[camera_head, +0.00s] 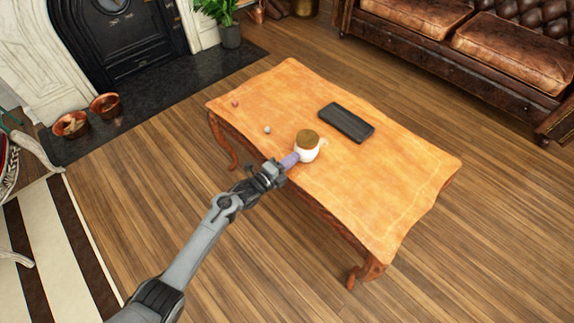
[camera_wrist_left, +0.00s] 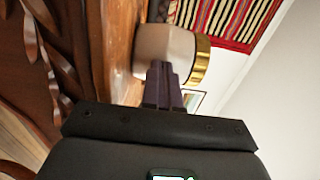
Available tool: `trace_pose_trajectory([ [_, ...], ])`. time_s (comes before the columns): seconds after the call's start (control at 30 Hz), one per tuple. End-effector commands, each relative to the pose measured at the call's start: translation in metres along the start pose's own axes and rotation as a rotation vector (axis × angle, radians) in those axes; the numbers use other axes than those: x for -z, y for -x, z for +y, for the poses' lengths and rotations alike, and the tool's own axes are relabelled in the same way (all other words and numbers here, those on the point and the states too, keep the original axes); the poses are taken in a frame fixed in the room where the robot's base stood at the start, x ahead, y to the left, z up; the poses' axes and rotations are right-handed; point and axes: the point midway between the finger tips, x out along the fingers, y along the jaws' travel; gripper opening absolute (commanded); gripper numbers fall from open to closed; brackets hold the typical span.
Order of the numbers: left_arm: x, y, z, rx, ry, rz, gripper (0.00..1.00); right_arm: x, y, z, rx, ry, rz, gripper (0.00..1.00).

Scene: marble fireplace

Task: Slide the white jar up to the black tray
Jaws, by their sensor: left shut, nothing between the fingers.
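The white jar (camera_head: 308,153) with a brown-gold lid stands upright on the wooden table, right at the tip of my left gripper (camera_head: 290,160). The black tray (camera_head: 346,123) lies flat on the table, beyond the jar and to its right, with bare tabletop between them. In the left wrist view, the closed purple fingers (camera_wrist_left: 162,84) of my left gripper are in front of the jar (camera_wrist_left: 163,52), whose gold band is at its right. The fingers appear to touch the jar's side or nearly so; I cannot tell which. My right gripper is not in view.
The wooden table (camera_head: 400,190) has a wavy edge and free room to the right. A small grey ball (camera_head: 267,129) and a small pink ball (camera_head: 235,104) lie on its left part. A brown leather sofa (camera_head: 480,50) stands behind.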

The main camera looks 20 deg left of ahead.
Motion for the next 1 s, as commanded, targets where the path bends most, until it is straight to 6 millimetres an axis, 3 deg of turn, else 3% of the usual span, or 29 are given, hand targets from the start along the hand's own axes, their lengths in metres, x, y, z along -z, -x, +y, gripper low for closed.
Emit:
trace_pose_trajectory([
  [0.1,0.0,-0.009,0.003,0.001,0.0,0.0,0.0,-0.003,-0.009,0.0,0.0,0.0,0.0,1.0],
  [0.53,-0.001,-0.011,0.001,-0.001,0.0,-0.003,0.0,-0.003,-0.009,0.0,0.0,0.0,-0.001,1.0],
  [1.0,-0.001,0.002,-0.001,-0.003,0.0,-0.003,0.0,0.001,0.004,0.0,0.0,0.0,-0.001,1.0],
])
